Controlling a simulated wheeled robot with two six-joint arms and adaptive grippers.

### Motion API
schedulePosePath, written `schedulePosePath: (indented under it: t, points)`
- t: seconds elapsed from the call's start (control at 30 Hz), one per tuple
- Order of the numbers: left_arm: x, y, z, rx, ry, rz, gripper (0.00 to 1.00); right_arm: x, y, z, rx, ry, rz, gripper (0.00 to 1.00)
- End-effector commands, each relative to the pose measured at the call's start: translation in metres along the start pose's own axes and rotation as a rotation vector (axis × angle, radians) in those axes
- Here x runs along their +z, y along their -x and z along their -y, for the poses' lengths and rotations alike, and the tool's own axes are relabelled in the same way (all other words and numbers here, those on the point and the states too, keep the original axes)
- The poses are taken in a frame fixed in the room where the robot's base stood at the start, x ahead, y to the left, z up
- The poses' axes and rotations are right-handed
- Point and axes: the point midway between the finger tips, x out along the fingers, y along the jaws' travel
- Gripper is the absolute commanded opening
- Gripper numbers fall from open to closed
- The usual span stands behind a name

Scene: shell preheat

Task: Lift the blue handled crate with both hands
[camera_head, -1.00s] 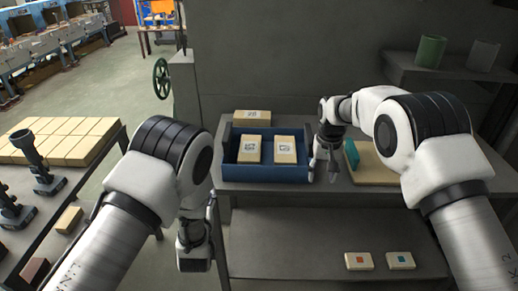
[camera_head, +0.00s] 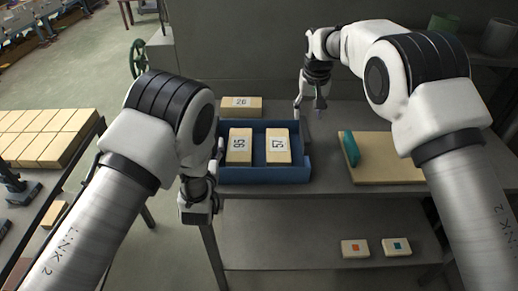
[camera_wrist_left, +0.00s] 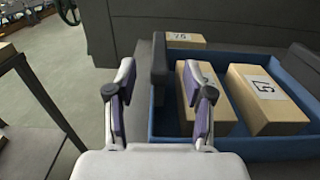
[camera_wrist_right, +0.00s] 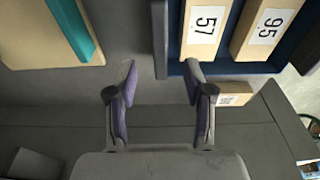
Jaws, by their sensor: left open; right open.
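The blue handled crate (camera_head: 265,175) stands on the grey table and holds two tan boxes labelled 95 (camera_head: 240,146) and 57 (camera_head: 278,146). Dark grey handles sit at its left and right ends. My left gripper (camera_wrist_left: 161,82) is open and empty just left of the crate; the left handle (camera_wrist_left: 158,60) shows ahead, between its fingers. My right gripper (camera_head: 309,108) is open and empty, behind and above the crate's right end. In the right wrist view (camera_wrist_right: 160,78) the right handle (camera_wrist_right: 160,38) lies ahead between its fingers, apart from them.
Another tan box (camera_head: 240,105) stands behind the crate. To the right lies a tan board (camera_head: 385,165) with a teal object (camera_head: 350,148) on it. A lower shelf (camera_head: 290,235) carries two small tan blocks. A side table (camera_head: 85,150) with tan blocks stands at left.

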Motion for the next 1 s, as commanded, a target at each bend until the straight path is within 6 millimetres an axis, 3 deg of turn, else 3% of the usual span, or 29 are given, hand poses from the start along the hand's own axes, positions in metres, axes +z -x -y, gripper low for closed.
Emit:
schedulePosePath:
  t: [0.5,0.87,1.0]
  points:
    - [0.000,-0.070,0.000,0.001,0.001,0.001,0.52,0.001,-0.071,0.000,0.000,0.000,0.002,0.52]
    - [-0.001,-0.077,0.000,0.002,0.000,0.000,0.52,0.001,-0.078,0.000,0.000,0.000,0.001,0.52]
    - [0.000,-0.077,0.000,0.002,0.000,0.000,0.06,0.001,-0.078,0.000,0.000,0.000,0.001,0.06]
